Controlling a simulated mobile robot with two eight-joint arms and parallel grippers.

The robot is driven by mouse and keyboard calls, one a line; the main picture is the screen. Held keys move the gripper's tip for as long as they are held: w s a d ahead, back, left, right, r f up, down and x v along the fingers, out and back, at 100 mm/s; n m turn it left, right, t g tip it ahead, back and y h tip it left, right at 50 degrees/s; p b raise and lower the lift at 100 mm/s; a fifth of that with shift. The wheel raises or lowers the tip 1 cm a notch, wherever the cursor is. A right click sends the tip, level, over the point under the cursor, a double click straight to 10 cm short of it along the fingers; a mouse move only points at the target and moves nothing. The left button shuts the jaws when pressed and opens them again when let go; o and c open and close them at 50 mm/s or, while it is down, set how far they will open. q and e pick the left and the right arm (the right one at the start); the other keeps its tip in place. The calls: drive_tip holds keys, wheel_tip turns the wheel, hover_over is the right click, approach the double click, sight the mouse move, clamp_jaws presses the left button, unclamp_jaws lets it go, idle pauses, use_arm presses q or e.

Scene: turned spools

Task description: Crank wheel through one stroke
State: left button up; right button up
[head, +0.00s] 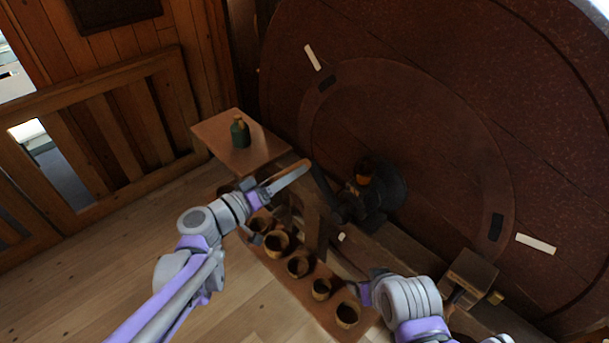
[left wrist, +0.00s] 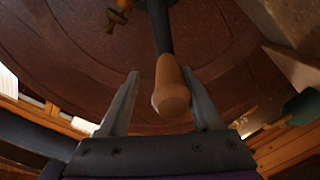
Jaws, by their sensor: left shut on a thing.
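A huge dark red-brown wheel (head: 420,140) with pale marks fills the back right of the head view; it also fills the left wrist view (left wrist: 90,60). A dark crank arm (head: 323,188) runs from its black hub (head: 380,190) to a wooden crank handle (head: 290,174). My left gripper (head: 264,188) is shut on this handle. In the left wrist view the handle (left wrist: 171,92) lies between the two fingers of my left gripper (left wrist: 160,85). My right gripper (head: 366,291) is low, by the row of pots, away from the crank; its fingers are mostly hidden.
A shelf (head: 215,130) bears a green bottle (head: 240,133) behind my left gripper. A low bench (head: 275,268) holds several brown pots (head: 299,264) below the crank. A wooden block (head: 470,277) stands at lower right. A wooden railing (head: 110,130) stands at left; the floor (head: 90,285) before it is clear.

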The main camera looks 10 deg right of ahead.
use_arm(q)
drive_tip(key=s+d+r+m, duration=0.2)
drive_tip(key=s+d+m, duration=0.1)
drive_tip(key=s+m, duration=0.1)
drive_tip(key=shift+s+d+r+m, duration=0.15)
drive_tip(key=shift+s+r+m, duration=0.25)
drive_tip(key=shift+s, duration=0.05)
idle(0.5)
drive_tip(key=v, duration=1.1)
drive_tip(key=shift+w, duration=0.15)
idle(0.8)
